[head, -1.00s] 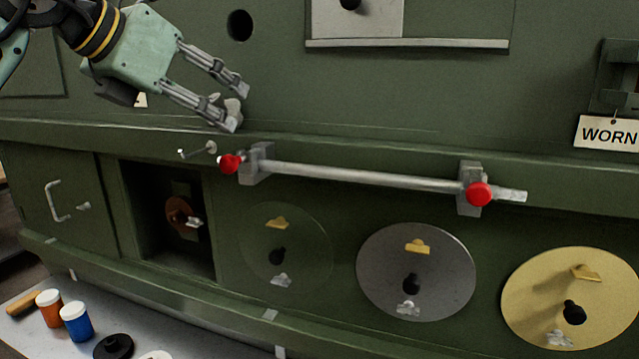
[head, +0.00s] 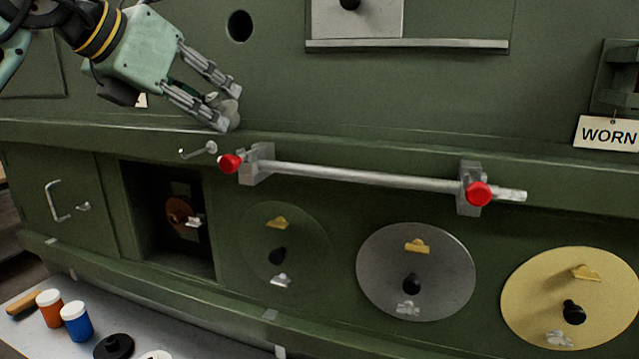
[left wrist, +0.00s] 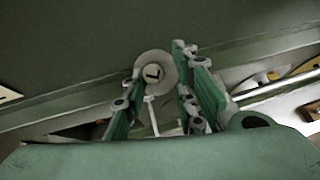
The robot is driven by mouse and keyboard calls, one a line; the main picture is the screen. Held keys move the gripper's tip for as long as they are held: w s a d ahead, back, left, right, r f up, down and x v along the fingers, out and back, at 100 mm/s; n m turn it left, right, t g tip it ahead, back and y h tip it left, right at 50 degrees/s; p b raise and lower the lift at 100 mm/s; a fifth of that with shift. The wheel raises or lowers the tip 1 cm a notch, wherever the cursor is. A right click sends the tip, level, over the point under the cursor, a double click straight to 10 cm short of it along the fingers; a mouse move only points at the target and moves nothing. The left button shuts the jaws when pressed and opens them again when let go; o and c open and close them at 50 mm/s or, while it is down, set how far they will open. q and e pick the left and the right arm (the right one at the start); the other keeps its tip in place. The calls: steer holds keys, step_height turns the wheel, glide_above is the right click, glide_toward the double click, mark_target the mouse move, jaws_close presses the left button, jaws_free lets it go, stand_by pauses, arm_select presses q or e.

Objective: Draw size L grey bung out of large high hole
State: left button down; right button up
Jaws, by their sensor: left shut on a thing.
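The grey bung (head: 231,113) is a round grey piece between the fingertips of my left gripper (head: 229,109). A round dark open hole (head: 239,26) is in the green panel, above the gripper and apart from the bung. Whether the bung's far side touches the panel is hidden. My right gripper is not in view.
Below the gripper, a ledge (head: 330,147) runs across. A grey bar (head: 360,176) with red knobs and a small metal hook (head: 200,150) stick out below it. Round covers (head: 415,285) and an open recess (head: 170,235) lie lower. Jars (head: 75,320) stand on a bench at lower left.

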mark_target(214, 95)
arm_select(q)
steer(key=shift+s+a+r, duration=0.1)
steer(key=shift+r, duration=0.2)
steer(key=shift+s+a+r+p, duration=0.1)
steer(key=shift+s+r+p, duration=0.15)
steer(key=shift+p, duration=0.05)
steer(key=shift+s+a+r+p, duration=0.2)
steer(key=shift+s+r+p, duration=0.05)
steer(key=shift+r, duration=0.2)
steer(key=shift+s+a+r+p, duration=0.15)
steer(key=shift+s+r+p, duration=0.1)
steer(key=shift+r, duration=0.15)
steer(key=shift+s+a+r+p, duration=0.3)
steer(key=shift+s+r, duration=0.1)
steer(key=shift+r, duration=0.15)
steer(key=shift+s+a+r+p, duration=0.15)
steer(key=shift+s+r+p, duration=0.2)
steer(key=shift+r, duration=0.2)
steer(key=shift+f, duration=0.2)
